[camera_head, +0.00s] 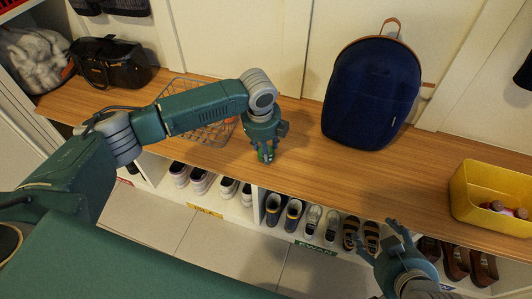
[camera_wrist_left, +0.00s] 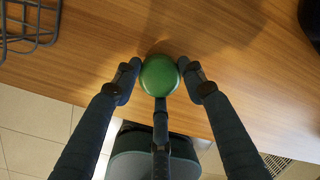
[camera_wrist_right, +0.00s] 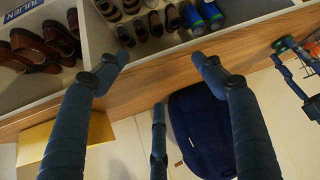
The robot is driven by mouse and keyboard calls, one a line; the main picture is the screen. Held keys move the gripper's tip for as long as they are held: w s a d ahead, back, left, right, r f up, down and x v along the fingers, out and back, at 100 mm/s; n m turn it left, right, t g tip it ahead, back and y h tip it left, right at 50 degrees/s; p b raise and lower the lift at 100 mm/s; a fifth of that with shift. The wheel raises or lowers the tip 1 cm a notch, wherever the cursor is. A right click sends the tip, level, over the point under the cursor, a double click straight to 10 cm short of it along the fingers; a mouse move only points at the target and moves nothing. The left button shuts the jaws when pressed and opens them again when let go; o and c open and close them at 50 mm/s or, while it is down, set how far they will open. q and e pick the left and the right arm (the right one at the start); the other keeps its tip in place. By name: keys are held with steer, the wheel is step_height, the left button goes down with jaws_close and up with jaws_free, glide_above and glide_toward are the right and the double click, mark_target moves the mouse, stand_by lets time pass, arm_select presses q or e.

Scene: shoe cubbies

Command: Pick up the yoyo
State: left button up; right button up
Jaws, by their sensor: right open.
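The yoyo is a round green disc (camera_wrist_left: 160,75) in the left wrist view, between the two fingertips of my left gripper (camera_wrist_left: 161,78). Both fingertips appear to touch its sides. In the head view my left gripper (camera_head: 267,154) points down at the front part of the wooden bench top (camera_head: 300,172), and only a little green shows between its fingers. I cannot tell whether the yoyo rests on the bench or is slightly raised. My right gripper (camera_head: 377,240) is open and empty, in front of the bench's front edge at the lower right.
A wire basket (camera_head: 205,133) stands behind my left arm, and a black bag (camera_head: 112,65) at the far left. A dark blue backpack (camera_head: 370,95) and a yellow bin (camera_head: 487,215) stand to the right. Cubbies below hold several shoes (camera_head: 285,210).

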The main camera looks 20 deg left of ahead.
arm_select(q)
steer(key=c, duration=0.4)
